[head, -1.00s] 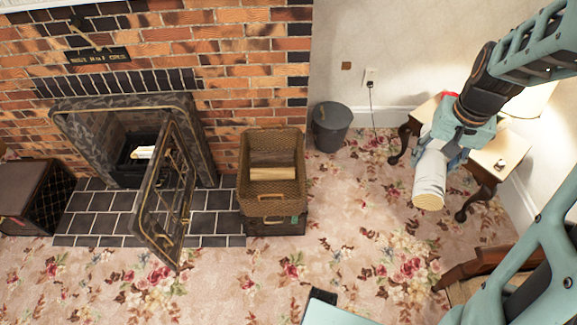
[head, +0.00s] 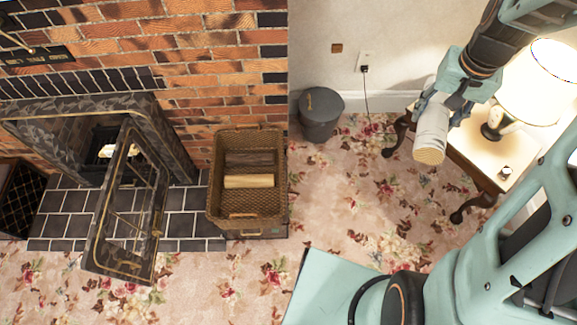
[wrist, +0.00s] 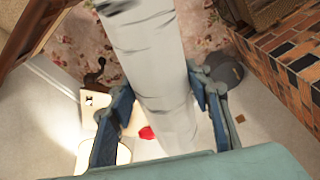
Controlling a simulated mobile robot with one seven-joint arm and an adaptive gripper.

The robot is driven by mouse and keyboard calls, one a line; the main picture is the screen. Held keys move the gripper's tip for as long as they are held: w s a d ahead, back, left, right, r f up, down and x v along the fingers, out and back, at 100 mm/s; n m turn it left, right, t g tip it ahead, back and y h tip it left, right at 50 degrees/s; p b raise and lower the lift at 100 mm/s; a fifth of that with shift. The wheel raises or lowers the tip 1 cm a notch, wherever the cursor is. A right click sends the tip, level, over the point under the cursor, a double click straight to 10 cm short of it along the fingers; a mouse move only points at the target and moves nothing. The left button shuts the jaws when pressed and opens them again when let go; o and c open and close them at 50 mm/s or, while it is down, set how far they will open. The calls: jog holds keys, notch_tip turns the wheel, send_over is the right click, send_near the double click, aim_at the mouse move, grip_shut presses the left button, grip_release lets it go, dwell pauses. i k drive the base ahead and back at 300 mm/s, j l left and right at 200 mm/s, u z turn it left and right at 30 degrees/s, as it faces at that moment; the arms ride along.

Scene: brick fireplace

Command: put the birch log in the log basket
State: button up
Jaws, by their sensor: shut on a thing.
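The birch log (head: 431,132) is white with dark marks and a tan cut end. My gripper (head: 437,98) is shut on it and holds it in the air in front of the side table, right of the basket. In the wrist view the log (wrist: 150,65) runs between the two blue fingers of my gripper (wrist: 160,105). The log basket (head: 219,200) is brown wicker, open at the top, beside the hearth. A dark log (head: 250,158) and a pale log (head: 249,181) lie inside it. The basket's deeper inside is partly hidden.
The side table (head: 478,165) with a lit lamp (head: 531,85) stands close to my gripper. A dark grey bin (head: 321,115) stands by the wall. The open fireplace door (head: 128,215) is left of the basket. Flowered carpet (head: 345,195) lies clear between basket and table.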

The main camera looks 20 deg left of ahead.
aim_at(249, 207)
jog(key=i+l+u, duration=0.1)
jog(key=i, duration=0.35)
jog(key=i+l+u, duration=0.1)
jog(key=i, duration=0.35)
jog(key=i+j+u, duration=0.15)
jog(key=i, duration=0.7)
jog(key=z, duration=5.95)
